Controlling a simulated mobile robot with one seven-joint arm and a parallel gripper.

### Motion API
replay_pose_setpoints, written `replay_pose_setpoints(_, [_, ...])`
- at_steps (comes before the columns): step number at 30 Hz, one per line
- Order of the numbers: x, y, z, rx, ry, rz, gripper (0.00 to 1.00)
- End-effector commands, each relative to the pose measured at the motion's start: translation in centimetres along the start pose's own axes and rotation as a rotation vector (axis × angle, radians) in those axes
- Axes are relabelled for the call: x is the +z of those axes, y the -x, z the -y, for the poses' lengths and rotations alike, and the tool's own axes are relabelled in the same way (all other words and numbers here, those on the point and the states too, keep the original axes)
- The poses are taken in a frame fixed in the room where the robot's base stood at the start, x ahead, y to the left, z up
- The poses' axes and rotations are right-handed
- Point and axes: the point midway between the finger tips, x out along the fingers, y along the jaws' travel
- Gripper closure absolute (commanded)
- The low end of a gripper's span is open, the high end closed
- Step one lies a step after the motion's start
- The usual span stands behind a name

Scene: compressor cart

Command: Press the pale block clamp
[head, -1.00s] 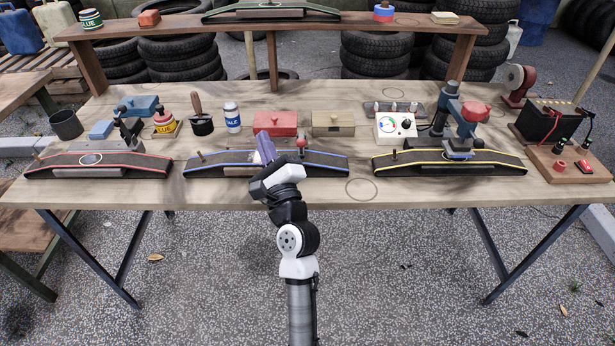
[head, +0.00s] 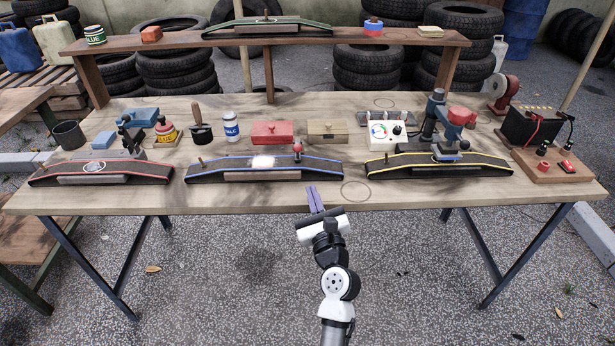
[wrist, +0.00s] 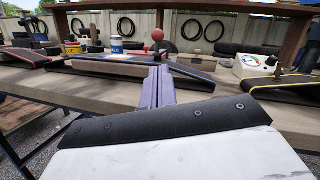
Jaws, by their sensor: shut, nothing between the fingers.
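On the blue-edged dark strip (head: 215,172) a pale, bright patch (head: 263,162) lies at the middle; I cannot tell whether it is the pale block clamp's block. A red ball knob (head: 297,147) stands just right of it; in the wrist view the red knob (wrist: 158,35) is upright beyond my fingers. My gripper (head: 315,198) is shut and empty, its purple fingers together, in front of the table's edge, below and right of the strip. In the wrist view the gripper (wrist: 158,82) points toward the strip without visible contact.
A red-edged strip (head: 55,176) is at left and a yellow-edged strip (head: 480,165) at right, beside a blue press (head: 432,112) and a white dial box (head: 386,131). A red box (head: 272,132) and wooden box (head: 327,131) stand behind. Bare tabletop (head: 250,200) lies along the front.

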Motion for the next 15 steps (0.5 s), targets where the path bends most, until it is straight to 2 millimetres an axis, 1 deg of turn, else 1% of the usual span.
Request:
replay_pose_setpoints(4, [0.4,-2.4,0.0,0.002,0.001,0.003,1.00])
replay_pose_setpoints(9, [0.3,-5.5,0.1,0.001,0.000,0.002,1.00])
replay_pose_setpoints(12, [0.3,-7.2,0.0,0.001,0.001,0.001,1.00])
replay_pose_setpoints(15, [0.2,-8.3,0.0,0.001,0.001,0.001,1.00])
